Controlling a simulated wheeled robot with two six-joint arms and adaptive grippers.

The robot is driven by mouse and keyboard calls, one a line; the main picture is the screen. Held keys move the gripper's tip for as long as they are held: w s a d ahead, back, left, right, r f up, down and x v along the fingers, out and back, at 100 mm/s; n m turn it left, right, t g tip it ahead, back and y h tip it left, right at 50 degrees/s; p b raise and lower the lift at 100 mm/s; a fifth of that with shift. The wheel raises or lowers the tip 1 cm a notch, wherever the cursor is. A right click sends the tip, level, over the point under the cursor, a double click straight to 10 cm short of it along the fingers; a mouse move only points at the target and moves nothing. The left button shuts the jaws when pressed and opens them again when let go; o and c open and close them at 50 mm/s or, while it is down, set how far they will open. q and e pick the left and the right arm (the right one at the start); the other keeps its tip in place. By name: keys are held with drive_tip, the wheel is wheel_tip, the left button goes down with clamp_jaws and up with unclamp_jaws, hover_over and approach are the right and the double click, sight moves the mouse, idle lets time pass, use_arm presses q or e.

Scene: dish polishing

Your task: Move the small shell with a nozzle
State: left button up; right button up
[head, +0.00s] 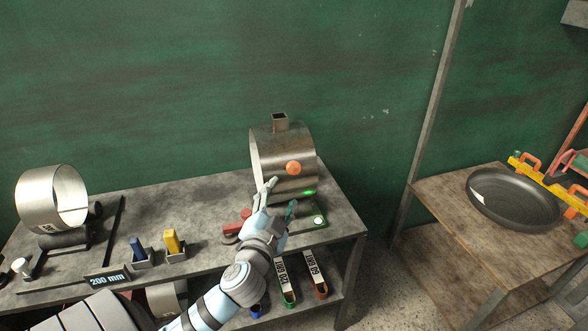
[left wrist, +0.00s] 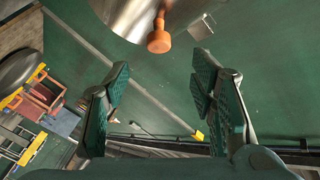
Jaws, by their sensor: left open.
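The metal shell (head: 265,145) is a short horizontal cylinder with a square nozzle (head: 280,122) on top and an orange knob (head: 293,168) on its front. It sits at the right end of the grey workbench. My left gripper (head: 281,196) is open just in front of the shell, below the knob. In the left wrist view, the open fingers (left wrist: 160,82) have nothing between them. The knob (left wrist: 158,40) and part of the shell (left wrist: 125,14) show beyond them. My right gripper is not in view.
An open metal ring (head: 50,200) rests on a dark stand at the bench's left. Blue (head: 138,249) and yellow (head: 173,242) blocks stand at the front edge, near a 200 mm label. A wooden table (head: 440,195) with a dark pan (head: 512,200) is at right.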

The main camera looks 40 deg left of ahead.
sight(292, 172)
use_arm(q)
drive_tip(key=x, duration=1.2)
drive_tip(key=shift+w+a+f, duration=0.1)
drive_tip(key=shift+w, duration=0.25)
drive_tip(key=shift+s, duration=0.1)
clamp_jaws()
